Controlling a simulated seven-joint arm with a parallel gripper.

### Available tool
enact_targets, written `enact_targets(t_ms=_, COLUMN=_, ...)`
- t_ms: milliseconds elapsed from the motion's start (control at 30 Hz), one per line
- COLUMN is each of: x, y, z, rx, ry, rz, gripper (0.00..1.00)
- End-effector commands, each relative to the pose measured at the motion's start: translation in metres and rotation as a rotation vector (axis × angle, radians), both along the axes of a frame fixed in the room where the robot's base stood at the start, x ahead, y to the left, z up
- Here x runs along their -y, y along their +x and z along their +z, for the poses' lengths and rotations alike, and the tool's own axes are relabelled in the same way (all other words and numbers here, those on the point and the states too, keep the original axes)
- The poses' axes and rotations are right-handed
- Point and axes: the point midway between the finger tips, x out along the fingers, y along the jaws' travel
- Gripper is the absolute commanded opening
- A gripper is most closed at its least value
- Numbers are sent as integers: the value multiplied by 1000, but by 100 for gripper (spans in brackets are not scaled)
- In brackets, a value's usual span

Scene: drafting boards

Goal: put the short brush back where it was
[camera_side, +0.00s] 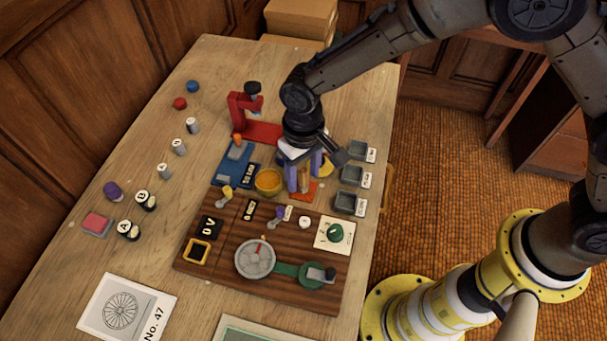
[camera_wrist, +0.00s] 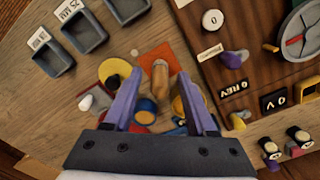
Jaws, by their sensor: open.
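My gripper (camera_side: 304,174) is over the right side of the table, pointing down, with its two purple fingers apart. In the wrist view my gripper (camera_wrist: 159,76) has a short brown cylinder (camera_wrist: 160,80), probably the short brush, between its fingertips. The same brown piece (camera_side: 304,183) shows between the fingers in the side view. I cannot tell whether either finger touches it. It stands on or beside an orange square (camera_wrist: 165,55), which also shows in the side view (camera_side: 311,191). Its lower part is partly hidden by the fingers.
A yellow bowl (camera_side: 268,181) stands close left of my gripper. A red stand (camera_side: 263,132) is behind it. Several grey trays (camera_side: 350,203) line the right edge. A wooden control panel (camera_side: 215,263) lies in front. The table's left side has free room between small parts.

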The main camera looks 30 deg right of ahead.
Motion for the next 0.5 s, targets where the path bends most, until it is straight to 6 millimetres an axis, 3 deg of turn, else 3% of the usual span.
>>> enact_targets(t_ms=300, x=-1, y=1, z=65, rx=5, ry=5, rz=0, gripper=57)
enact_targets(t_ms=500, x=-1, y=1, z=97, rx=4, ry=4, rz=0, gripper=57)
